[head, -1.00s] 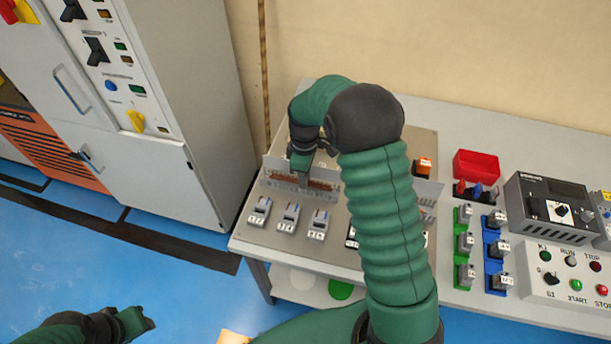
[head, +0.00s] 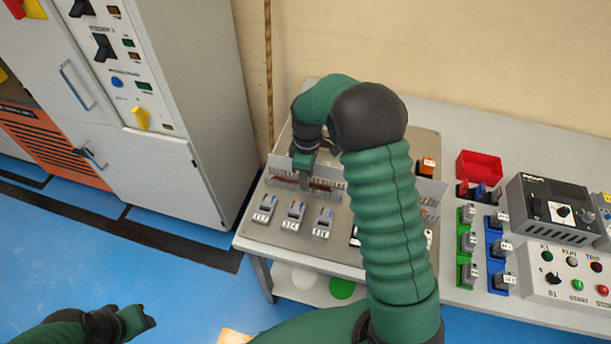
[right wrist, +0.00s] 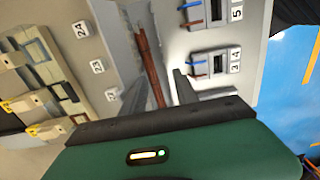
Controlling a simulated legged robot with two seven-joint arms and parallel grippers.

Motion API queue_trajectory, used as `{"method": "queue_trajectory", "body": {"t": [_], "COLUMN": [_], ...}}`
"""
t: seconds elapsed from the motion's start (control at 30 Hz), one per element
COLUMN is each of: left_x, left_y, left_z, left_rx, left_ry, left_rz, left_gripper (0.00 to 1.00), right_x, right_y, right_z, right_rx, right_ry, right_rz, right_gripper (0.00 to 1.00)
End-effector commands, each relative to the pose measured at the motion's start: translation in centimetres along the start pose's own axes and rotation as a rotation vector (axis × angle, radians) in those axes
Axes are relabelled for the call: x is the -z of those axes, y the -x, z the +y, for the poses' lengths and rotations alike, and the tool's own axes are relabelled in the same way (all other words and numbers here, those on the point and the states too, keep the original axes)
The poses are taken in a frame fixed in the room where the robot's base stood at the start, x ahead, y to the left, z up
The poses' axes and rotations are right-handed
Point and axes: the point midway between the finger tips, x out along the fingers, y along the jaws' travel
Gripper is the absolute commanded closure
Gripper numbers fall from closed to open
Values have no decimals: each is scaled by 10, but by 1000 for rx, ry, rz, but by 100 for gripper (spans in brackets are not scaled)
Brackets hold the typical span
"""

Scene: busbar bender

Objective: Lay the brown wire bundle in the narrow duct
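The brown wire bundle (right wrist: 149,58) shows in the right wrist view as a thin brown strand running lengthwise along a narrow grey duct (right wrist: 127,38). It appears to lie between the duct walls; its exact depth is hard to tell. In the head view, a brown strip (head: 322,188) shows along the slotted duct, partly hidden by my right gripper (head: 304,184). My right gripper points down at the duct. In the wrist view its fingers (right wrist: 160,90) stand apart, with the bundle's near end between them. My left gripper (head: 148,318) is low at the left, away from the panel; its opening is unclear.
Several grey breakers (head: 295,214) stand in front of the duct. A red bin (head: 479,166), green and blue component rails and a control box (head: 552,210) are at the right. A tall grey cabinet (head: 150,165) stands left of the table. Blue floor is clear.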

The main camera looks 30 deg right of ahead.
Motion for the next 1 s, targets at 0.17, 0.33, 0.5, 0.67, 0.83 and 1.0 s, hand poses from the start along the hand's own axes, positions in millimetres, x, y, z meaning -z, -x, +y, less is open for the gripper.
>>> {"method": "queue_trajectory", "body": {"t": [0.17,0.33,0.5,0.67,0.83,1.0], "left_x": [0,0,0,1,2,3], "left_y": [0,0,2,5,8,11], "left_z": [0,0,0,0,0,0], "left_rx": [0,0,0,0,0,0], "left_ry": [0,0,0,0,0,0], "left_rz": [0,0,0,0,0,0], "left_gripper": [64,64,64,64,64,64], "right_x": [-1,-1,0,1,1,2], "right_y": [0,1,24,70,120,156], "right_z": [2,1,2,2,0,0], "right_rx": [-3,-4,-9,-11,-9,-6], "right_ry": [-2,-2,-2,-1,-1,0], "right_rz": [-1,-1,3,5,4,3], "right_gripper": [58,58,58,58,58,58]}}
